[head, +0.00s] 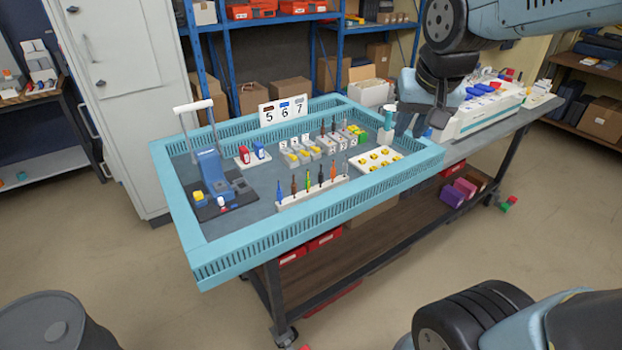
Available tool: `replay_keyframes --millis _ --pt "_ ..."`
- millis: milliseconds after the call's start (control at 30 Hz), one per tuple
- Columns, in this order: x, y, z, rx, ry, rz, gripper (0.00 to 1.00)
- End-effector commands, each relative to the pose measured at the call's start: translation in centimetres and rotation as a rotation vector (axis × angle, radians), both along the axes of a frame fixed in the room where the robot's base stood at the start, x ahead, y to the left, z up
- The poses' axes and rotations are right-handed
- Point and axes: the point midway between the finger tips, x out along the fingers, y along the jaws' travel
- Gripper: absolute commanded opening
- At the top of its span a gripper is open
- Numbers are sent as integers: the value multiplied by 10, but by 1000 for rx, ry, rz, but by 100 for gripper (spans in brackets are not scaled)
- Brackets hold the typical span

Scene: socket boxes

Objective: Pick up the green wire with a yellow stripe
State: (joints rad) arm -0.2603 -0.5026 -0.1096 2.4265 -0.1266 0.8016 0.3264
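The green wire (308,183), too small here to make out its stripe clearly, stands upright in a long white holder (288,204) near the front wall of the blue-rimmed tray. I see nothing clearly held.
The tray (236,256) has raised slotted walls. White organizers (487,108) stand right of the tray.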

Motion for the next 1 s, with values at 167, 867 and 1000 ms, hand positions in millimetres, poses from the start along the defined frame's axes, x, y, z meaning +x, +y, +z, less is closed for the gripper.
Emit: replay_keyframes --millis 167,867,1000 --pt "41 28 -22 6 38 -37 25" --pt "137 176 -130 -57 42 -162 25" --pt "141 188 -139 -63 34 -168 25"
